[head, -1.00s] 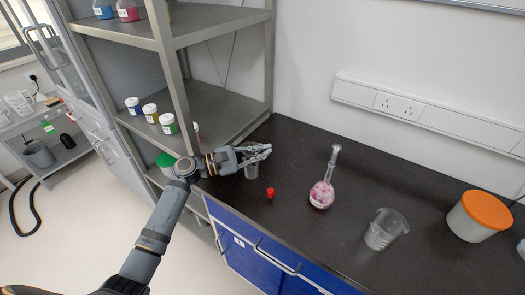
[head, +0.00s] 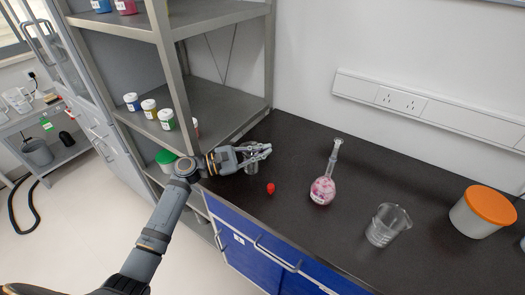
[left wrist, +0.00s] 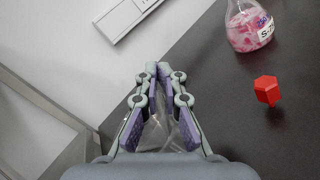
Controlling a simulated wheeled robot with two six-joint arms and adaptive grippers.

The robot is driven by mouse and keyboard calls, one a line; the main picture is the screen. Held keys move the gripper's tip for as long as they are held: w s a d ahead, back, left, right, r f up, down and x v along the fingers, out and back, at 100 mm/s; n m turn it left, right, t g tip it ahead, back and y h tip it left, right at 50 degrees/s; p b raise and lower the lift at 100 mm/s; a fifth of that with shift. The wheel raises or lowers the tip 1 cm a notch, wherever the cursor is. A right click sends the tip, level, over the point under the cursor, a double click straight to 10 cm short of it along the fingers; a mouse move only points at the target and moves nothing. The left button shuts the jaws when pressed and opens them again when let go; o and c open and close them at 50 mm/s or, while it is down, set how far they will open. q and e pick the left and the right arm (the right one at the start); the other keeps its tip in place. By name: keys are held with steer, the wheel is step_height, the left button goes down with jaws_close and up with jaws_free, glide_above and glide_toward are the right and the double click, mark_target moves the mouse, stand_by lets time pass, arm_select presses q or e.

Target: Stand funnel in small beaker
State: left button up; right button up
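A clear, cone-like glass piece (left wrist: 157,135) shows between the fingers. I cannot tell whether it is the funnel or the beaker, or whether it is gripped. No separate funnel is clearly seen. My right gripper is out of view.
A flask with pink contents (head: 323,190) has a long neck with a wider clear top. A red stopper (head: 270,188) lies before the gripper. A larger beaker (head: 387,225) and an orange-lidded tub (head: 480,213) stand right. A metal shelf (head: 205,110) borders the arm on the left.

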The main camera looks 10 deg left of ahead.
arm_select(q)
steer(key=o, duration=0.5)
steer(key=shift+o, duration=0.2)
steer(key=shift+a, duration=0.1)
steer(key=v, duration=1.1)
steer(key=shift+s+a, duration=0.25)
steer(key=shift+a, duration=0.1)
